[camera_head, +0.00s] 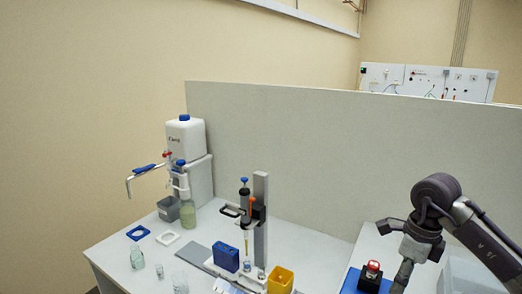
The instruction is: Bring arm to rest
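My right arm comes in from the right edge, with its dark gripper (390,254) low at the right, over the workbench. Its two fingers look spread apart, one pointing left and one down, with nothing seen between them. The lower finger runs close to the bottom edge of the picture. My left arm and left gripper are out of view.
The bench (110,255) carries a white canister (185,138), a bottle of pale liquid (188,215), a pipette stand (261,215), a blue box (226,257), a yellow container (280,281) and small glassware. A grey partition (310,150) stands behind. A translucent bin (462,277) is under my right arm.

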